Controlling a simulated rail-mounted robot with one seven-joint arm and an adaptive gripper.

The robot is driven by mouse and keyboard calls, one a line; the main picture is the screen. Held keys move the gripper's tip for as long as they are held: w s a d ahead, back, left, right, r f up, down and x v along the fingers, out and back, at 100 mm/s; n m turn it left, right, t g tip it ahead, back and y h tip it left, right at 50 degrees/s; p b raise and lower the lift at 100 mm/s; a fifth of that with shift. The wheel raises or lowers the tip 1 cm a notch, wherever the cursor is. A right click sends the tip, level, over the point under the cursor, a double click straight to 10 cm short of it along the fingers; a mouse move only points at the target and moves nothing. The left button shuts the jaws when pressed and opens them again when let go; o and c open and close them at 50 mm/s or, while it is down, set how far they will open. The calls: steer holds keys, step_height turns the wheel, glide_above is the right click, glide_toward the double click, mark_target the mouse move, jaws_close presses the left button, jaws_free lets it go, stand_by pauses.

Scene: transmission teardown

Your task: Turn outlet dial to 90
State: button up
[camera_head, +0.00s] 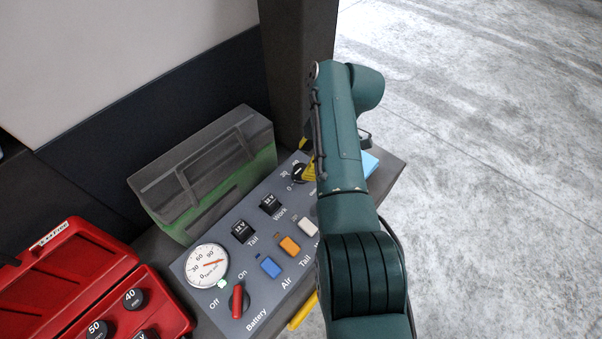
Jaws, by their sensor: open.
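The outlet dial (298,171) is a small black knob on the far right part of the grey control panel. The marks 0 and 30 show beside it; the rest of its scale is hidden behind my arm, so its setting cannot be read. My gripper (305,159) is at this dial, mostly hidden by my green arm. Its yellow and black finger parts show just above and to the right of the knob, open. Whether they touch the knob cannot be told.
A grey-green case (205,170) stands behind; an open red toolbox (75,285) is at left.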

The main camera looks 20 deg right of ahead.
mark_target(302, 169)
steer(key=b+x, duration=0.1)
steer(key=x, duration=0.3)
steer(key=shift+f, duration=0.1)
steer(key=c, duration=1.2)
